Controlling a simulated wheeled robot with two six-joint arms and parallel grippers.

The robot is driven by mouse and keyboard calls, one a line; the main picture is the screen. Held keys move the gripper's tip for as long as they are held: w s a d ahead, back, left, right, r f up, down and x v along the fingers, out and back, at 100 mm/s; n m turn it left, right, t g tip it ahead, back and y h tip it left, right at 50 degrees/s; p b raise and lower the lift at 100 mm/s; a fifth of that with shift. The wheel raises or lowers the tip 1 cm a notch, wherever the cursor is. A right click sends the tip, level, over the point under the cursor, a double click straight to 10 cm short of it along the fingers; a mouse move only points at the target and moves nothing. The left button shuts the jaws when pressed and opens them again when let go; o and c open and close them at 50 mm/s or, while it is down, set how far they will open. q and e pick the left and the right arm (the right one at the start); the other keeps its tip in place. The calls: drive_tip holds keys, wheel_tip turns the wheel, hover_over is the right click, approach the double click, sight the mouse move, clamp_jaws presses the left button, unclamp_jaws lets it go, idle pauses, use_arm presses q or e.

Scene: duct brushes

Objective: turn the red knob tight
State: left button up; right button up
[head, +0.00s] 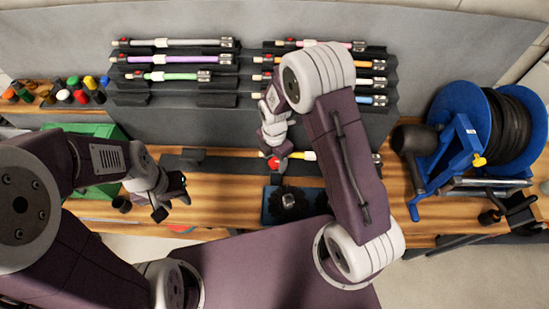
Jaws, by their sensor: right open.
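The red knob (273,163) is a small bright spot at the workbench, partly hidden by my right gripper (279,155). My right gripper points down at the knob with its jaws open; whether the fingers touch it cannot be told. My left gripper (172,205) is open and empty over the bench's front edge, well left of the knob.
Racks (180,87) of coloured rods stand behind the bench. A green bin (98,190) and several coloured caps (80,90) are at left. A blue hose reel (460,115) stands at right.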

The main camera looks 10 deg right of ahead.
drive_tip(key=shift+d, duration=0.1)
drive_tip(key=c, duration=0.4)
clamp_jaws()
drive_tip(key=shift+m, duration=0.3)
drive_tip(key=m, duration=0.3)
drive_tip(key=shift+m, duration=0.4)
drive_tip(key=m, duration=0.4)
drive_tip(key=shift+m+p, duration=0.3)
drive_tip(key=shift+p, duration=0.1)
drive_tip(key=m, duration=0.4)
drive_tip(key=shift+w+r+m, duration=0.1)
drive_tip(key=shift+w+m, duration=0.05)
drive_tip(key=shift+m, duration=2.25)
